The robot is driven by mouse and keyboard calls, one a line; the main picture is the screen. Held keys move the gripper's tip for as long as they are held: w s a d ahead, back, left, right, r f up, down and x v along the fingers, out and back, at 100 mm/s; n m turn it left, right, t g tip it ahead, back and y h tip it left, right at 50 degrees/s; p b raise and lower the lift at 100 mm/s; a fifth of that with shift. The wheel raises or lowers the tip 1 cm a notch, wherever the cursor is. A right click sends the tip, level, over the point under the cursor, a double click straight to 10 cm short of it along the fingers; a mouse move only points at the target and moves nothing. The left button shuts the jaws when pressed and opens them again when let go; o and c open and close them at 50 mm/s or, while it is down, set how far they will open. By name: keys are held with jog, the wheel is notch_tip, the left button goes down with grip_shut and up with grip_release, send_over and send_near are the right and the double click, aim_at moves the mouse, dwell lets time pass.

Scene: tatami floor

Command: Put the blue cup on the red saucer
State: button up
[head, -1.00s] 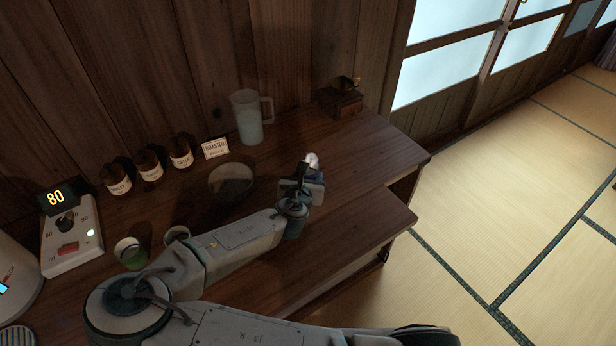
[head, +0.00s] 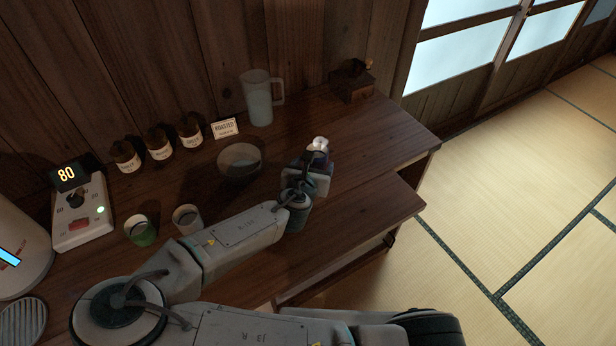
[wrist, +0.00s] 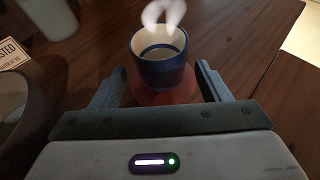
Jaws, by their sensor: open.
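The blue cup (wrist: 160,72) stands upright on the red saucer (wrist: 166,96) in the wrist view. The saucer shows as a dim red disc under and in front of the cup. My gripper (wrist: 160,78) is open, with one finger on each side of the cup and a visible gap on both sides. A white forked shape (wrist: 163,14) shows above the cup's far rim. In the head view the cup (head: 322,157) is mostly hidden behind my gripper (head: 311,170), and the saucer cannot be made out.
A round bowl (head: 239,160) stands left of my gripper, near a "ROASTED" card (head: 225,129). A jug (head: 261,98), several jars (head: 159,143), a green cup (head: 140,231) and a pale cup (head: 187,219) are also on the wooden counter. The counter right of my gripper is clear.

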jog(key=v, duration=0.8)
dwell(0.4)
